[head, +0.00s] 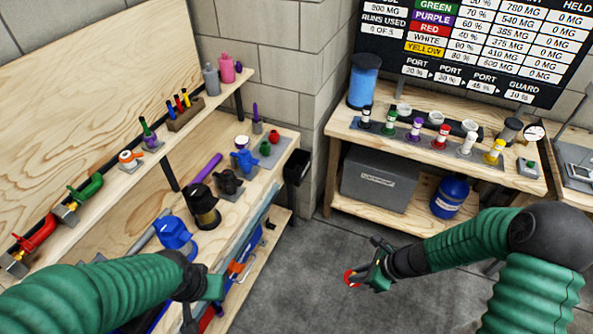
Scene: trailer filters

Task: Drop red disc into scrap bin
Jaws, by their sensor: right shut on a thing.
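A small red disc (349,277) is in the jaws of my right gripper (363,272). The gripper is shut on it, over the grey floor between the two benches. A black bin (298,168), which looks like the scrap bin, is fixed at the end of the left bench. It is up and to the left of the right gripper, well apart from it. The inside of the bin is hardly visible. My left gripper (196,312) is at the bottom, by the front of the left bench. Its jaws are unclear and partly cut off.
The left wooden bench (160,205) carries a blue part, dark fittings and a purple tube. A shelf above it holds valves and bottles. The right bench (385,136) holds several coloured filters and a blue jar (364,82). The floor (300,262) between them is clear.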

